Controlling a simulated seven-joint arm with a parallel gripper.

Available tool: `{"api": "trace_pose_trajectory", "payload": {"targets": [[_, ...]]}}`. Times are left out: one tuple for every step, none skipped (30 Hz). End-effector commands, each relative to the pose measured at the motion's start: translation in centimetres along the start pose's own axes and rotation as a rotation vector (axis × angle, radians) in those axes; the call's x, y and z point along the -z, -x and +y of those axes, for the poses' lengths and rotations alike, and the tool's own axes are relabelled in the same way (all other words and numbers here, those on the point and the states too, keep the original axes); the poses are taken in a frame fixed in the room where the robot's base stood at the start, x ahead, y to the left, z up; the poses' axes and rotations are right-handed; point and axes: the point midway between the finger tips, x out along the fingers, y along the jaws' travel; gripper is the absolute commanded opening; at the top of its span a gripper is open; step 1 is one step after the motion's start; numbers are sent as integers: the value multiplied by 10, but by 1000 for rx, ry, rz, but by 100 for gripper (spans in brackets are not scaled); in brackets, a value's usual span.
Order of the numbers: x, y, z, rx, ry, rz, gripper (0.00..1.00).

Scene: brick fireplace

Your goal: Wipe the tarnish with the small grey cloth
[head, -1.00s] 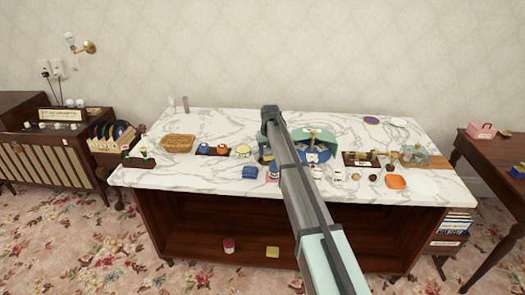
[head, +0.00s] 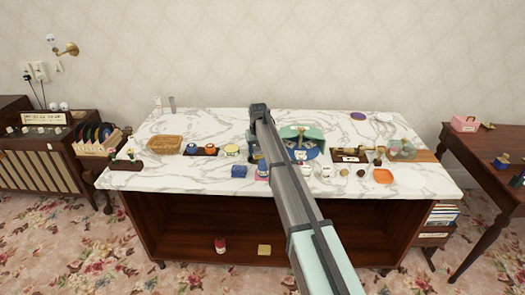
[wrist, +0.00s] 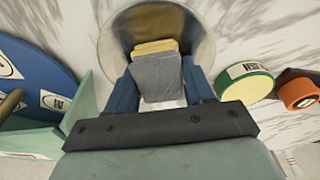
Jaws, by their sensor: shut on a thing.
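My gripper (wrist: 160,82) is shut on the small grey cloth (wrist: 158,74), which sits between its two blue fingers in the wrist view. A yellow patch or layer (wrist: 155,47) shows just beyond the cloth; I cannot tell whether it is tarnish or part of another thing. Below them is a round, shiny metal dish or plate (wrist: 198,28) on the marble top. I cannot tell whether the cloth touches it. In the head view my gripper's end (head: 258,110) is over the counter, and my arm hides the cloth and most of what lies beneath.
A blue disc (wrist: 35,75) and a pale green piece (wrist: 92,103) lie left of my gripper in the wrist view. A yellow-and-green tin (wrist: 248,84) and an orange round thing (wrist: 298,93) lie right.

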Motion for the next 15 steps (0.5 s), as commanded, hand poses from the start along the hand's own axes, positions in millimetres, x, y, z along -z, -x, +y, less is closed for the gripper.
{"api": "trace_pose_trajectory", "payload": {"targets": [[2, 1, -6, 1, 2, 0, 24], [3, 0, -9, 2, 2, 0, 24], [4, -1, -12, 1, 2, 0, 24], [5, 0, -15, 1, 2, 0, 24], [6, -1, -17, 2, 1, 0, 24], [7, -2, -20, 1, 1, 0, 24], [8, 0, -23, 1, 1, 0, 24], [8, -1, -26, 2, 1, 0, 24], [9, -2, -29, 1, 1, 0, 24], [10, 0, -32, 2, 1, 0, 24], [11, -1, -34, 2, 2, 0, 24], [12, -2, -38, 2, 2, 0, 24], [16, -1, -37, 1, 1, 1, 24], [13, -1, -33, 1, 0, 0, 24], [10, -3, -28, 1, -1, 0, 24]]}}
